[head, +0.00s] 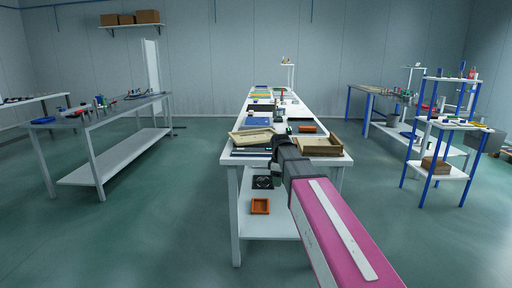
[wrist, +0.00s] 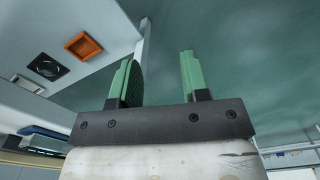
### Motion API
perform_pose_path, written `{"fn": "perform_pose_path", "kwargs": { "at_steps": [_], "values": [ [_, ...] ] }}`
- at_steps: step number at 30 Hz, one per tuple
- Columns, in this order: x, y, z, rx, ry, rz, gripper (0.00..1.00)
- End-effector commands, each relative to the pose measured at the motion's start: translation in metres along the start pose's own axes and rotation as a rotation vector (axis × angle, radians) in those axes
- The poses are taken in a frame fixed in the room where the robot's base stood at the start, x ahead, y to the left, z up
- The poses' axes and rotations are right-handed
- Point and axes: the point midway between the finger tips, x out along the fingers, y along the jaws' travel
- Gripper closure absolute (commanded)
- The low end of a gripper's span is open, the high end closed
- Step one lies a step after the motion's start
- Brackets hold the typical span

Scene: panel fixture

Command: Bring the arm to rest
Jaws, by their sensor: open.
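My gripper shows in the wrist view (wrist: 160,75) with two green fingers standing apart and nothing between them. Past the fingertips is green floor and a white table leg. In the head view my pink and dark arm reaches from the lower right toward the near end of the long white table (head: 236,168). The gripper's fingers are hidden or too small to make out there.
A wooden box (head: 320,146) and an open tan case (head: 252,136) lie on the table's near end. An orange tray (head: 260,206) and a black fan-like part (head: 262,182) sit on its lower shelf. Side benches and a blue-legged rack (head: 437,150) stand apart, with free floor between.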

Motion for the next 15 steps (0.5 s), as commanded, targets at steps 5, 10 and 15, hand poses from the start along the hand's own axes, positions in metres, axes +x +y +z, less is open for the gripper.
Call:
{"fn": "perform_pose_path", "kwargs": {
  "at_steps": [5,10,15],
  "values": [
    [0.066,-0.036,0.042,0.281,-0.004,-0.005,0.58],
    [0.118,-0.07,0.076,0.547,-0.004,-0.003,0.58],
    [0.163,-0.108,0.11,0.813,-0.005,-0.003,0.58]
  ]
}}
